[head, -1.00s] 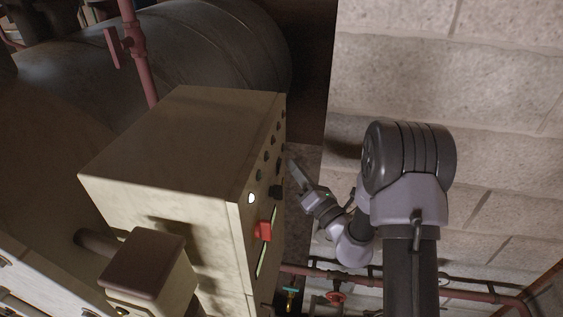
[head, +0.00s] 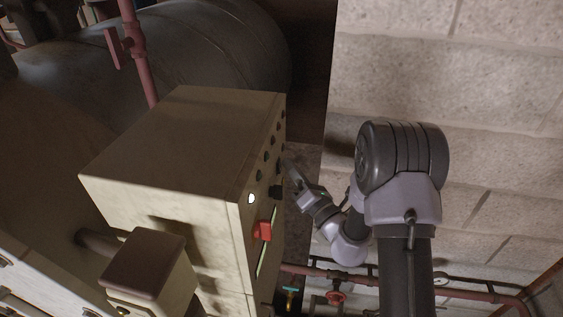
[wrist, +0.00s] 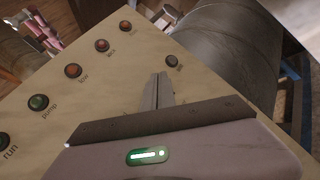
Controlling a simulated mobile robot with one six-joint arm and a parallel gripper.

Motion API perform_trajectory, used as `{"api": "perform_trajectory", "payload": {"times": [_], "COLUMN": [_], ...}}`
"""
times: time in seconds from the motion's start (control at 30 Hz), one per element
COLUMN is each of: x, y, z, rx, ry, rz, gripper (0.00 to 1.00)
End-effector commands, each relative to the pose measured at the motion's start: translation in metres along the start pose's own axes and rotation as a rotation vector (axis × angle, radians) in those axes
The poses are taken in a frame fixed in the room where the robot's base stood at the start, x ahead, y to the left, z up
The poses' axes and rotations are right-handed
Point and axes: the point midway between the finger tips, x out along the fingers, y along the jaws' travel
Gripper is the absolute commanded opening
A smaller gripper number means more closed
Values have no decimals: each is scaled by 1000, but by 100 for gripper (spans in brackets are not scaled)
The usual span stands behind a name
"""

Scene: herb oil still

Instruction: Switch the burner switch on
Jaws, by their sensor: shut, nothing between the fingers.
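The beige control box (head: 180,140) stands left of my arm in the head view. Its front carries small round lamps or buttons, a dark knob-like part (head: 276,191) and a red switch or handle (head: 262,231). I cannot read which one is the burner switch. My gripper (head: 289,165) is shut and empty, close in front of the upper panel. In the wrist view the shut fingers (wrist: 158,76) point at the panel face (wrist: 110,75), just below left of a dark round button (wrist: 172,61). I cannot tell whether they touch the panel.
In the wrist view, several labelled lamps line the panel, including pump (wrist: 39,102) and run (wrist: 4,138). In the head view a large dark tank (head: 200,50) lies behind the box. A block wall (head: 480,80) rises at right. Red pipes (head: 455,294) run below.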

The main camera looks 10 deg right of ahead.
Motion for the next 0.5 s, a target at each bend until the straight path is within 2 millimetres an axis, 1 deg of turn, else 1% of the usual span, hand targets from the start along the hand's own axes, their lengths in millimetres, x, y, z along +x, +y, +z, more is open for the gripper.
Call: {"api": "perform_trajectory", "payload": {"times": [0.3,0.5], "x": [-1,-7], "y": [-1,-6], "z": [0,5], "rx": [0,0], "ry": [0,-2], "rz": [0,-1], "gripper": [0,0]}}
